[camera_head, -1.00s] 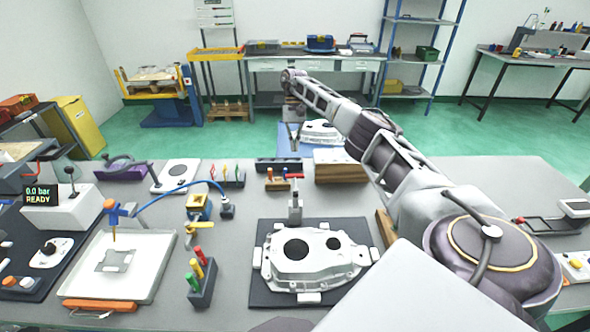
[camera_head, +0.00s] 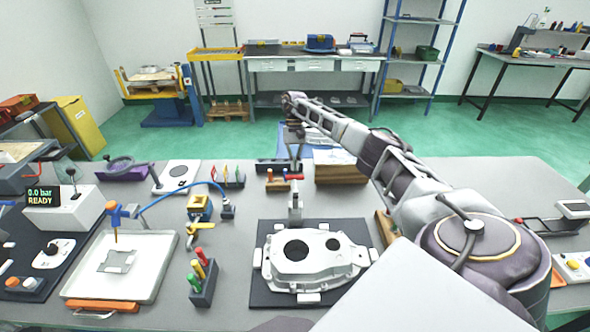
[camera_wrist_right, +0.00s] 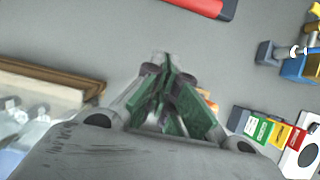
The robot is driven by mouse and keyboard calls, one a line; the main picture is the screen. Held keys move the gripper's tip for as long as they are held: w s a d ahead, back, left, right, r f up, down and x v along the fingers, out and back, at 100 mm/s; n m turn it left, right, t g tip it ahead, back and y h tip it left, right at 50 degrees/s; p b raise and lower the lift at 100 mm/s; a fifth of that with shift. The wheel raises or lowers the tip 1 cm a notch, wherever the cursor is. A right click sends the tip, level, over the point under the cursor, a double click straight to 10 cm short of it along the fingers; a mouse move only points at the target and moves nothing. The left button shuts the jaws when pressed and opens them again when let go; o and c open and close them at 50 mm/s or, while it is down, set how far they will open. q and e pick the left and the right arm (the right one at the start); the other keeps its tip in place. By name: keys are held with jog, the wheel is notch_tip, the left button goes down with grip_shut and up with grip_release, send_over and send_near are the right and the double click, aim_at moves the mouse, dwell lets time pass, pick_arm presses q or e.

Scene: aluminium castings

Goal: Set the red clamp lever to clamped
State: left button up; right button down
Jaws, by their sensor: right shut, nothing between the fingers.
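The red clamp lever (camera_head: 294,176) is a short red bar on top of a grey upright clamp (camera_head: 295,205), at the back edge of the casting's plate. The bar lies roughly crosswise in the head view. A red bar with a dark end, seemingly this lever, shows at the top edge of the right wrist view (camera_wrist_right: 205,5). The pale casting (camera_head: 300,255) lies on a dark plate (camera_head: 262,290). My right gripper (camera_head: 296,157) is shut and empty, just behind the lever and apparently apart from it. Its green-padded fingers meet in the right wrist view (camera_wrist_right: 168,85). My left gripper is out of view.
A rack of coloured pieces (camera_head: 228,180) and a yellow device (camera_head: 199,208) stand to the left. A holder with coloured handles (camera_head: 203,285) is left of the plate. Bare table lies between device and plate.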

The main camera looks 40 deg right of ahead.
aim_at(295, 187)
jog(key=shift+s+a+r+p, duration=0.1)
jog(key=shift+s+a+p, duration=1.15)
jog(key=shift+s+p, duration=0.3)
